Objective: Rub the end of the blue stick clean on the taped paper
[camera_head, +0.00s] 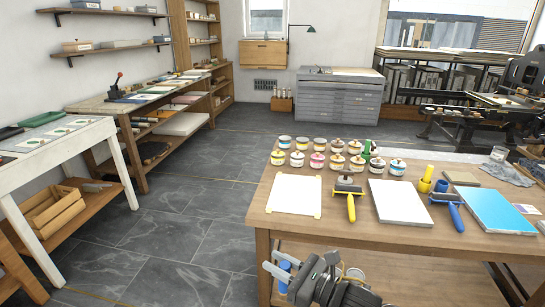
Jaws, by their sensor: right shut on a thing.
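The taped paper (296,194) is a white sheet lying flat at the left part of the wooden table, with yellowish tape at its corners. My right gripper (279,267) is low in the picture, in front of the table's front edge and below the paper. It is shut on the blue stick (285,267), a short blue piece showing between its pale fingers. The fingers and wrist hide part of the stick, and I cannot tell the state of its end. The stick is apart from the paper. My left gripper is not in view.
Several ink tins (317,160) stand behind the paper. Right of it lie a yellow-handled roller (351,207), a white slab (400,203), a blue-handled roller (453,212) and a blue slab (496,210). The table (340,233) has a bare strip along its front.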

